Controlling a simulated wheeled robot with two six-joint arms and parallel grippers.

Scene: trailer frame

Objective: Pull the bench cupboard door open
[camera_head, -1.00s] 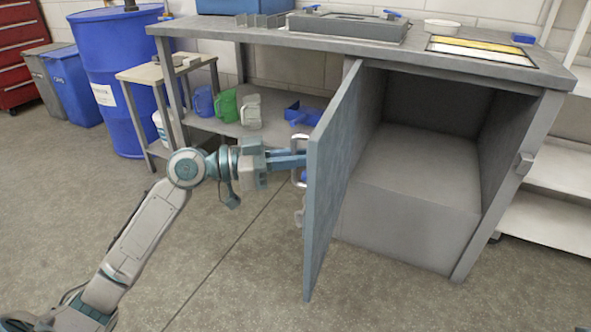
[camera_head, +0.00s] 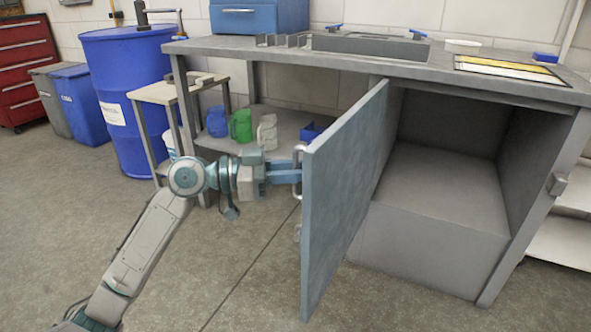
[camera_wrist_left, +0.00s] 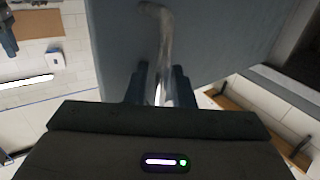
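The bench cupboard door (camera_head: 338,205) is a grey-blue panel, hinged at the left of the cupboard opening. It stands wide open, swung out toward me, with its inner face showing. Its bar handle (camera_head: 297,172) is on the outer face, partly hidden behind the door's free edge. My left gripper (camera_head: 290,170) reaches it from the left. In the left wrist view the handle (camera_wrist_left: 163,45) runs between the two dark fingers of my left gripper (camera_wrist_left: 160,82), which look closed around it. The cupboard (camera_head: 425,238) shows an empty grey interior. My right gripper is not in view.
The workbench (camera_head: 415,68) carries a blue box (camera_head: 258,16) and a yellow-edged panel (camera_head: 508,68). Several jugs stand on the shelf left of the door. A blue drum (camera_head: 130,100) and a small side table (camera_head: 160,93) stand further left. The floor before the door is clear.

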